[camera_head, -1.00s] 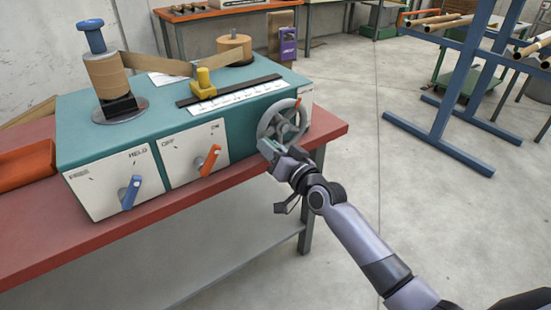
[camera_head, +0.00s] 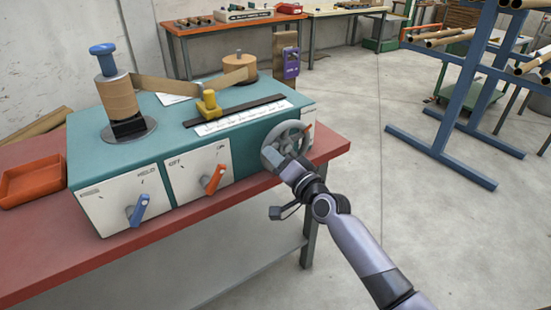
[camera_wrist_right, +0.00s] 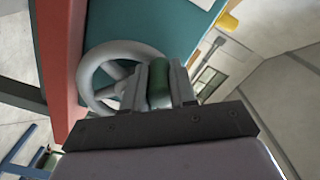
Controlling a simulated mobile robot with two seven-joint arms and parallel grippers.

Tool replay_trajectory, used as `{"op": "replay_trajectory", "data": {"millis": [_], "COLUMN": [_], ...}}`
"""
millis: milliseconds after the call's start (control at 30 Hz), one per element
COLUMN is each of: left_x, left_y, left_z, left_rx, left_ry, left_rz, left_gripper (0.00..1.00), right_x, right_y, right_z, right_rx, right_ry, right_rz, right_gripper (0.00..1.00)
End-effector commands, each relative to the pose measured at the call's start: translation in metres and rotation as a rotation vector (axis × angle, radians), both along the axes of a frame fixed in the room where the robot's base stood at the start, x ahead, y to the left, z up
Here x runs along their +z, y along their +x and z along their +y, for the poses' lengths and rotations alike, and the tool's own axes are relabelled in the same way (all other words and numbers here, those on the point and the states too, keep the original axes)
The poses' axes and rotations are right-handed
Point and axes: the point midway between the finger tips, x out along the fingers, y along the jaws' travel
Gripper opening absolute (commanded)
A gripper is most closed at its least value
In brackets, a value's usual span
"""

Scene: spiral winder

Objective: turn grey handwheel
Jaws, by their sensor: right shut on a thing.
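The grey handwheel (camera_head: 287,138) is on the right end of the front of a teal winder box (camera_head: 256,146). It also shows in the right wrist view as a grey spoked ring (camera_wrist_right: 92,72). My right gripper (camera_head: 274,156) is at the wheel's lower left rim. In the right wrist view its two fingers (camera_wrist_right: 159,84) are shut around a dark green grip (camera_wrist_right: 158,82) beside the wheel rim. The gripper hides part of the wheel. My left gripper is not in view.
The winder stands on a red bench (camera_head: 200,215). Its front has a blue lever (camera_head: 138,210) and an orange lever (camera_head: 213,179). An orange tray (camera_head: 33,182) is on the left. A blue rack (camera_head: 455,100) stands at the right, with clear floor between.

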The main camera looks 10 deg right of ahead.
Motion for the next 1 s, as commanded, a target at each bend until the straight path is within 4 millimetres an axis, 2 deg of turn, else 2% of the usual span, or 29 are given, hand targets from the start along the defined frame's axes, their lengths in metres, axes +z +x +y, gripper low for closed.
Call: {"op": "replay_trajectory", "data": {"millis": [233, 267, 300, 333, 700, 1000], "left_x": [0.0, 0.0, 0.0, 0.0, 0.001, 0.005], "left_y": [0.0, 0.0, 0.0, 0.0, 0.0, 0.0], "left_z": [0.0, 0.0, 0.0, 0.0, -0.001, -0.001], "left_rx": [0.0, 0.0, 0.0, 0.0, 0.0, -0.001], "left_ry": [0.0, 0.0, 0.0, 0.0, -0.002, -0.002], "left_rz": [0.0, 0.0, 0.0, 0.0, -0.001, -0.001], "left_gripper": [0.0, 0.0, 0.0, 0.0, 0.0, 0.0], "right_x": [0.0, 0.0, 0.0, 0.0, 0.0, -0.001], "right_y": [0.0, 0.0, 0.0, 0.0, -0.003, -0.035], "right_z": [0.0, 0.0, 0.0, 0.0, -0.001, -0.013], "right_rx": [0.0, 0.0, 0.0, 0.0, 0.0, -0.001], "right_ry": [0.0, -0.001, -0.001, -0.001, -0.001, -0.001], "right_rz": [0.0, 0.0, 0.0, 0.0, 0.0, 0.0], "right_gripper": [0.0, 0.33, 0.46, 0.52, 0.52, 0.52]}}
